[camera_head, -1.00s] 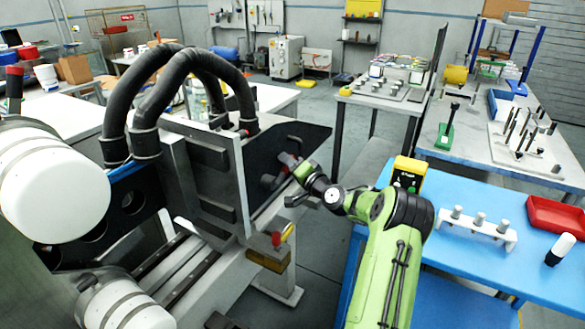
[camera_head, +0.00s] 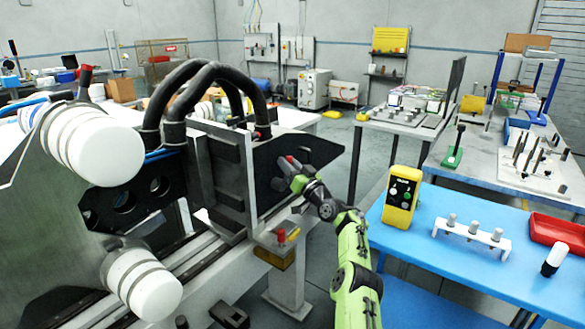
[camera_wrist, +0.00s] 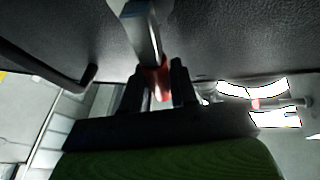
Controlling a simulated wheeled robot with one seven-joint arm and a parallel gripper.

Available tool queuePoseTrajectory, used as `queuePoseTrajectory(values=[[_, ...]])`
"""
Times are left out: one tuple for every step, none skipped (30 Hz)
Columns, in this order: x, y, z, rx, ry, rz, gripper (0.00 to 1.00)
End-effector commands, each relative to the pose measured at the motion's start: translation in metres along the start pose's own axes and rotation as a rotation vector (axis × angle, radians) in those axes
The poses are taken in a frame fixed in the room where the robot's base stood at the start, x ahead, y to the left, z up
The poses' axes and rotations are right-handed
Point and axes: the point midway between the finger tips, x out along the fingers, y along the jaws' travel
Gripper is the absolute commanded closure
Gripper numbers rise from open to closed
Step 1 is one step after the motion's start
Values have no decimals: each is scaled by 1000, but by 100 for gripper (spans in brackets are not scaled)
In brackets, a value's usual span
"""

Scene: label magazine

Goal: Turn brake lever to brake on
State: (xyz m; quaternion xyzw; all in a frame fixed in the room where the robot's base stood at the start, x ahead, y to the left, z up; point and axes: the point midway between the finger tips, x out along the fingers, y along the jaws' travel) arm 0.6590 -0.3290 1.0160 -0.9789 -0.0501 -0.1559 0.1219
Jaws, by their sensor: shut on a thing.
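The brake lever shows in the wrist view as a grey metal bar (camera_wrist: 144,38) with a red grip end. It comes down from a dark surface, and its red end sits between the dark fingers of my gripper (camera_wrist: 160,88). In the head view my gripper (camera_head: 292,174) is at the dark side panel (camera_head: 270,155) of the machine, shut on the lever. Only a bit of red shows there beside the fingers. The rest of the lever is hidden by my gripper, so its exact angle cannot be told.
A blue table (camera_head: 450,275) at the right holds a yellow control box (camera_head: 401,196), a white peg holder (camera_head: 472,236) and a red tray (camera_head: 558,240). White rollers (camera_head: 95,145) are at the left.

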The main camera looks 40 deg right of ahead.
Motion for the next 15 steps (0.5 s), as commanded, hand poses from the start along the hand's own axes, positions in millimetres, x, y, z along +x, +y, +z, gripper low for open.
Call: queuePoseTrajectory(values=[[-1,-2,3,-25,6,-14,100],[-2,-4,3,-42,11,-21,100],[-2,-6,3,-65,15,-31,100],[-2,-7,2,-82,20,-37,100],[-2,-8,2,-97,23,-43,100],[-3,-10,3,-116,26,-51,100],[-3,-11,3,-129,29,-56,100],[-3,-12,3,-140,31,-61,100],[-4,-13,3,-155,34,-67,100],[-4,-14,3,-166,35,-71,100],[-4,-14,3,-176,37,-74,100],[-4,-15,3,-186,40,-78,100],[-4,-16,3,-193,41,-81,100],[-4,-16,3,-199,42,-83,100],[-4,-17,3,-206,43,-86,100]])
